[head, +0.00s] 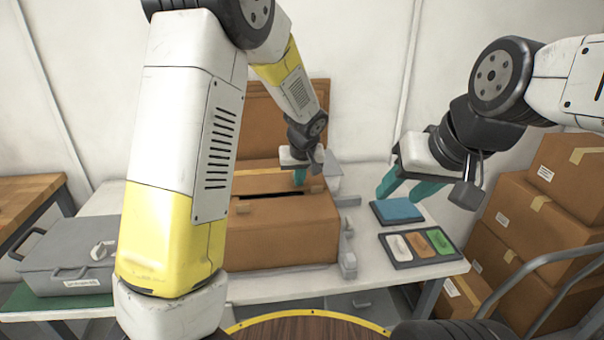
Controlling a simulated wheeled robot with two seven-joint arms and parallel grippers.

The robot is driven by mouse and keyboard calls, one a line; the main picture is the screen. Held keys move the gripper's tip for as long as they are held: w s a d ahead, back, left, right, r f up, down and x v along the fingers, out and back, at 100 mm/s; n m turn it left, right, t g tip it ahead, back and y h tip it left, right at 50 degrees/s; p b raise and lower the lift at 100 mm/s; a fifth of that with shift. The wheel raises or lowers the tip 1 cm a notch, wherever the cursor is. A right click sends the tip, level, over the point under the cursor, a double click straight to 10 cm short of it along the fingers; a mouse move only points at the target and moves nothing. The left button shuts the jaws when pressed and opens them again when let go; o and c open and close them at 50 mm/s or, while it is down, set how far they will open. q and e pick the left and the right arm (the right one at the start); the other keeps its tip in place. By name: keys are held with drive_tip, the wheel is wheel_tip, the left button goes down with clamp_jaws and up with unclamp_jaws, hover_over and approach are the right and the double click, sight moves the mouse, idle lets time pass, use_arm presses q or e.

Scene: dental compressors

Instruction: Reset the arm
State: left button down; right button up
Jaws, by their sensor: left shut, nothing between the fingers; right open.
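My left arm (180,130) comes in large from the left and bends down at the back. Its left gripper (299,178) points down over the right part of a brown box (285,235) with a dark slot in its top. The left fingers are shut with nothing between them; whether they touch the box is unclear. My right arm (565,75) comes in from the right. Its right gripper (404,190) is open and empty, with teal fingers tilted down to the left above the table, close to a blue pad (397,211).
The white table (275,290) holds a grey case (70,255) at left and a dark tray (390,248) with white, orange and green items at right. Stacked cardboard boxes (530,220) and a metal rail (555,270) stand at the right. A wooden bench (25,195) is at far left.

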use_arm(q)
drive_tip(key=s+a+r+h, duration=0.1)
drive_tip(key=s+a+r, duration=0.5)
drive_tip(key=s+r, duration=0.65)
drive_tip(key=s+a+r+m+h, duration=0.1)
drive_tip(key=s+r, duration=0.1)
drive_tip(key=s, duration=0.6)
drive_tip(key=s+a+r+m+t+h, duration=0.1)
drive_tip(key=s+a+r, duration=0.1)
drive_tip(key=s, duration=0.7)
drive_tip(key=shift+a+m, duration=0.25)
drive_tip(key=shift+m, duration=0.15)
